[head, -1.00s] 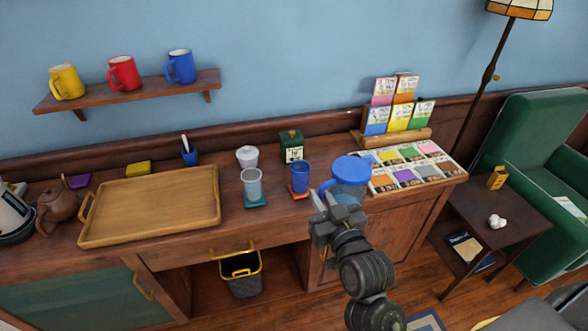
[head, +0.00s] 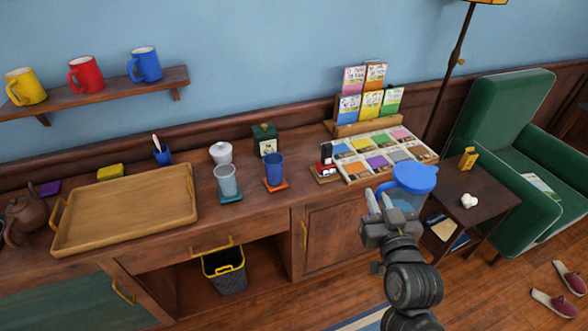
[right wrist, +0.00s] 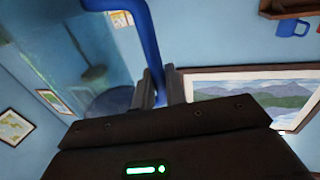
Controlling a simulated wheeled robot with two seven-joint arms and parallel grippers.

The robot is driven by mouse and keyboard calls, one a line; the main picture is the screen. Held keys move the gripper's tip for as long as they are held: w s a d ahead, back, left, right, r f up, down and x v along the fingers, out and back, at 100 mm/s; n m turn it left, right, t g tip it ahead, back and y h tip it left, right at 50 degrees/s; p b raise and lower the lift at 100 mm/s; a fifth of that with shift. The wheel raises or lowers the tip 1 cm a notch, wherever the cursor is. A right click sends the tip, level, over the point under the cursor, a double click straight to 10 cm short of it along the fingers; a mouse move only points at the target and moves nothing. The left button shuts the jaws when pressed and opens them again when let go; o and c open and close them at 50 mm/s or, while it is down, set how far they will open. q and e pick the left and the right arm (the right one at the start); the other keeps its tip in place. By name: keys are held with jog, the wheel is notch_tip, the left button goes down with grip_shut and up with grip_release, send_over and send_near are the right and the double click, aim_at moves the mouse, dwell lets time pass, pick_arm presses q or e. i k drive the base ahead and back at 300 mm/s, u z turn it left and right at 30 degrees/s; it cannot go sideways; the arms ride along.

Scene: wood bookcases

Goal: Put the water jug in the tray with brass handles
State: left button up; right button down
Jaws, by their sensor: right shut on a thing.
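The water jug (head: 415,178) has a blue lid, a blue handle and a clear body. My right gripper (head: 378,203) is shut on its handle and holds it in the air, in front of the small side table. In the right wrist view the blue handle (right wrist: 151,35) runs down between the fingers (right wrist: 160,88), with the clear body (right wrist: 95,55) to its left. The wooden tray with brass handles (head: 125,210) lies empty on the left of the sideboard, far from the jug. My left gripper is not in view.
On the sideboard, right of the tray, stand a grey cup (head: 227,182), a blue cup (head: 275,170), a white lidded pot (head: 221,153) and a green tin (head: 265,139). A packet display (head: 385,158) sits further right. A teapot (head: 28,216) stands left of the tray.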

aim_at(89, 219)
jog(key=u, duration=4.05)
jog(key=k, duration=1.05)
jog(key=z, duration=1.1)
jog(key=i, duration=1)
